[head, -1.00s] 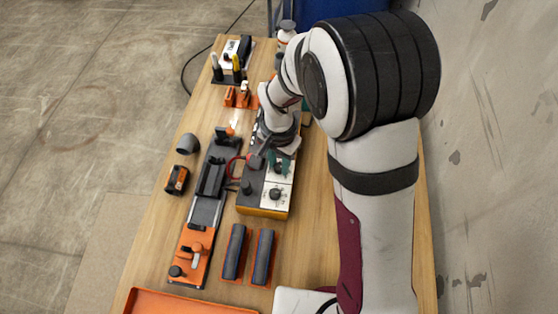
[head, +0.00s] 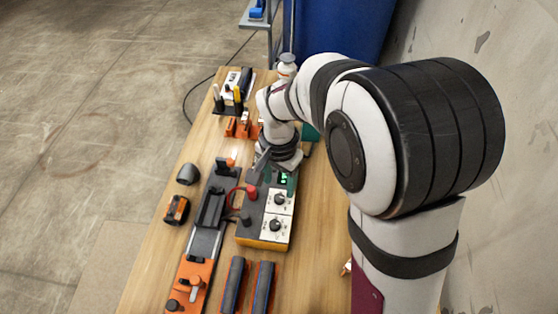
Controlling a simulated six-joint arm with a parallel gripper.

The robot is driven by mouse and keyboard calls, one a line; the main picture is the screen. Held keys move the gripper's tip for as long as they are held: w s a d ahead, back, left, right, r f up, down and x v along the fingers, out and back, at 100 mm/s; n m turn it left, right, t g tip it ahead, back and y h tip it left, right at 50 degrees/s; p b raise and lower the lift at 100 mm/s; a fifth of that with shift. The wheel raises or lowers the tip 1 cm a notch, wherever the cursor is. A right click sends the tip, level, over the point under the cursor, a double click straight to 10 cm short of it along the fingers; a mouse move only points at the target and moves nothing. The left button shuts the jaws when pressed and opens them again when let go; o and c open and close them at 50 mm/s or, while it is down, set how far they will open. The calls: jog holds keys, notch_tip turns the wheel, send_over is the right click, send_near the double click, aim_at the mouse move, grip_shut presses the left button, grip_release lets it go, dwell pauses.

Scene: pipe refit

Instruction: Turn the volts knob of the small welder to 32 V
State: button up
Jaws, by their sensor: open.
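The small welder (head: 262,234) is a dark box with an orange-yellow lower edge, on the wooden bench. Its right side has white dial panels with two dark knobs, an upper knob (head: 279,199) and a lower knob (head: 276,225). A green lit display (head: 284,179) sits above them. The labels and pointers are too small to read, so I cannot tell which knob is volts or its setting. My gripper (head: 273,168) is open over the far end of the welder, by the display, apart from both knobs. Its fingers are partly hidden by the wrist.
A red terminal (head: 252,192) with a red cable is on the welder's left. A long clamp fixture (head: 205,240) lies left of it. An orange-black tape measure (head: 176,210) and grey pipe fitting (head: 187,174) lie further left.

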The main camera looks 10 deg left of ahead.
aim_at(279, 197)
notch_tip(279, 197, up, 10)
dwell(0.4)
